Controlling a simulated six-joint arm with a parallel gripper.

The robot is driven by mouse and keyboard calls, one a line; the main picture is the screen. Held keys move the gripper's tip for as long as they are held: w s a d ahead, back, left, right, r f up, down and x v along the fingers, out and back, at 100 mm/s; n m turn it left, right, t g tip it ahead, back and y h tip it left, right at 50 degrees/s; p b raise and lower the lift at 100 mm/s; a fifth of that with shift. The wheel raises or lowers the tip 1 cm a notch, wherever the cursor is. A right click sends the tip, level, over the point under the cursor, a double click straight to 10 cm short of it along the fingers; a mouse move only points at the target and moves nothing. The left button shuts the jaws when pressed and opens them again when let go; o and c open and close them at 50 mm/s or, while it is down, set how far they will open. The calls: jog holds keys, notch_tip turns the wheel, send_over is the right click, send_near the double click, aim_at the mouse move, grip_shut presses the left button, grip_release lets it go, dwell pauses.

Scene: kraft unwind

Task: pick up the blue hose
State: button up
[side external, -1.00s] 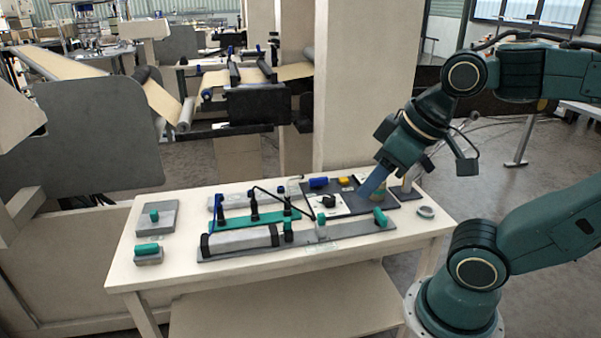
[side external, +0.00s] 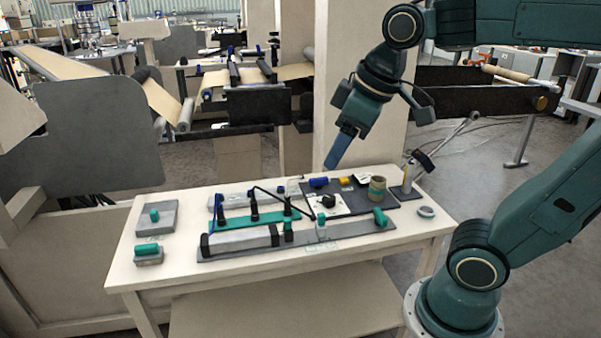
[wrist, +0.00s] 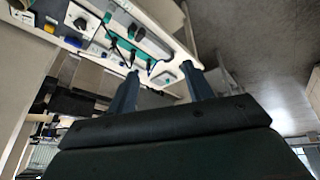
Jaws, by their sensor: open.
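The blue hose (side external: 214,212) is a thin blue strand at the left end of the green block on the table, in the side view. It stands roughly upright there, and its lower end is hard to make out. My gripper (side external: 332,163) hangs tilted above the back edge of the table, to the right of the hose and well apart from it. In the wrist view my gripper (wrist: 160,70) has its two blue fingers spread with nothing between them. I cannot clearly pick out the hose in the wrist view.
A black cable (side external: 270,195) arches over the green block (side external: 232,223). A grey roller (side external: 240,240) lies in front of it. A dark mat (side external: 402,205) holds a tan roll (side external: 377,188) and small parts.

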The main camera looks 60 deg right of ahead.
jog(key=w+d+r+n+g, duration=0.15)
jog(key=w+n, duration=0.25)
jog(key=w, duration=0.8)
jog(key=n+g, duration=0.3)
jog(key=n, duration=0.8)
send_over(218, 202)
notch_tip(218, 202, down, 20)
jog(key=shift+w, duration=0.15)
jog(key=shift+f, duration=0.1)
jog(key=shift+f, duration=4.25)
jog(key=shift+f, duration=0.1)
jog(key=shift+f, duration=2.45)
